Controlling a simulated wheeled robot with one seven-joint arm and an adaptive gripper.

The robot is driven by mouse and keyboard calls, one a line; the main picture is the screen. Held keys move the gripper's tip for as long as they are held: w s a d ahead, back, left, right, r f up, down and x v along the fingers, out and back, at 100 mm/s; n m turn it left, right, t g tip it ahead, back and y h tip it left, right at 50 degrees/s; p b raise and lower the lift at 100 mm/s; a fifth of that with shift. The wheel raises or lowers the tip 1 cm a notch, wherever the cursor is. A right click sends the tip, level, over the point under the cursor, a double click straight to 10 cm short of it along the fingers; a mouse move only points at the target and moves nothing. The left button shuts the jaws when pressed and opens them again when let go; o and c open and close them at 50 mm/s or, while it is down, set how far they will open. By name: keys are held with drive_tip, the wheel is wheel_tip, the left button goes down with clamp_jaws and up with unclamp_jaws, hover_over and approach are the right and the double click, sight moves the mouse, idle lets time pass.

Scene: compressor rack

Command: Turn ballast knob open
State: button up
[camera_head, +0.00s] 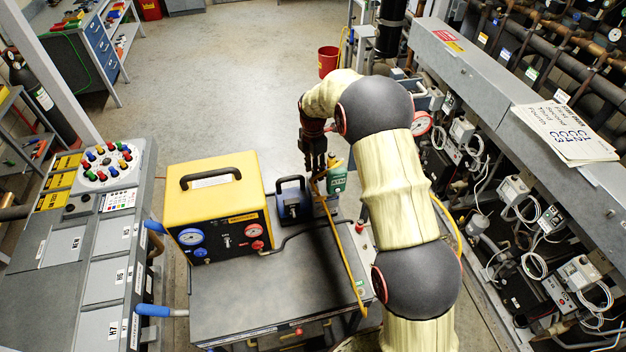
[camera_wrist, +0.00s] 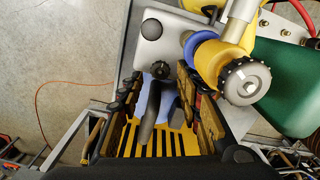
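My gripper (camera_head: 316,167) points down above a small dark blue pump (camera_head: 292,203) on the cart, beside a green bottle (camera_head: 337,180). In the wrist view my gripper (camera_wrist: 160,82) is open, with its two fingers apart on either side of a small black knob (camera_wrist: 160,69) on the pale grey pump housing. I cannot tell whether the fingers touch it. A second black cap (camera_wrist: 151,29) sits farther up the housing. A larger ribbed dark knob (camera_wrist: 245,82) ends a yellow and blue fitting, right of the fingers. No label shows which knob is the ballast knob.
A yellow case (camera_head: 215,190) with gauges stands left of the pump on the grey cart top (camera_head: 270,305). A yellow hose (camera_head: 345,255) crosses the cart's right side. The compressor rack (camera_head: 490,75) lies right, a control desk (camera_head: 85,255) left.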

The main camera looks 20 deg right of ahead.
wheel_tip(320, 180, down, 4)
drive_tip(key=shift+r+b, duration=0.15)
drive_tip(key=shift+b, duration=0.65)
drive_tip(key=m, duration=0.4)
drive_tip(key=shift+r, duration=0.2)
drive_tip(key=m, duration=0.5)
drive_tip(key=shift+m+p, duration=0.3)
drive_tip(key=shift+c, duration=0.6)
drive_tip(key=c, duration=0.7)
drive_tip(key=shift+c, duration=0.4)
